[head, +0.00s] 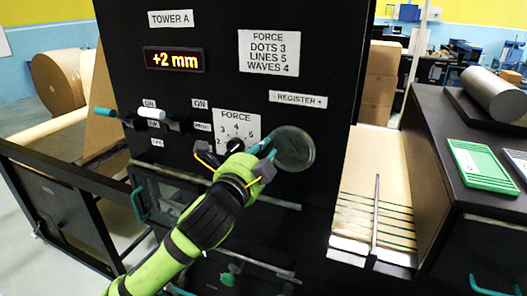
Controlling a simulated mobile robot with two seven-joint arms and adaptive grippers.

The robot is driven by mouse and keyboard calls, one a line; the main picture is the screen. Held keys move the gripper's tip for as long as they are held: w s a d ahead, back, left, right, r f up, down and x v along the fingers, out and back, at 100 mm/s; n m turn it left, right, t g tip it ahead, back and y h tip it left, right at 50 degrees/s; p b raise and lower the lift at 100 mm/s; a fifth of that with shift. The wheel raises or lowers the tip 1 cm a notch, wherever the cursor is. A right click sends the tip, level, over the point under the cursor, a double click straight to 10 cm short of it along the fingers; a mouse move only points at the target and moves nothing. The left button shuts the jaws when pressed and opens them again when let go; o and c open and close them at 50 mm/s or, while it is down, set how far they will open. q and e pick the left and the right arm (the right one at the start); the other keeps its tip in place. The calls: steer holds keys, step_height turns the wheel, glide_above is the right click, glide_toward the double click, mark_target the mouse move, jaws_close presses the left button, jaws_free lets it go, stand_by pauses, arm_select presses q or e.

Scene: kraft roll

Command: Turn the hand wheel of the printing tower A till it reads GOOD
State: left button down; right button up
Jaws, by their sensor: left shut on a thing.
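Printing tower A (222,85) is a black panel with a "TOWER A" label. Its display (174,60) reads "+2 mm" in orange. My left gripper (265,150), with teal fingertips, is shut at the left side of the hand wheel. The fingers cover that part of the wheel, so the exact grip is partly hidden. My right gripper is not in view.
A FORCE dial (236,137) is just left of the wheel, partly behind my gripper. A lever with a teal grip (104,112) sticks out at left. A sign (268,52) lists dots 3, lines 5, waves 4.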

arm_select(q)
steer(key=shift+f, duration=0.15)
steer(key=c, duration=1.2)
jaws_free()
steer(key=v, duration=0.7)
steer(key=shift+s, duration=0.2)
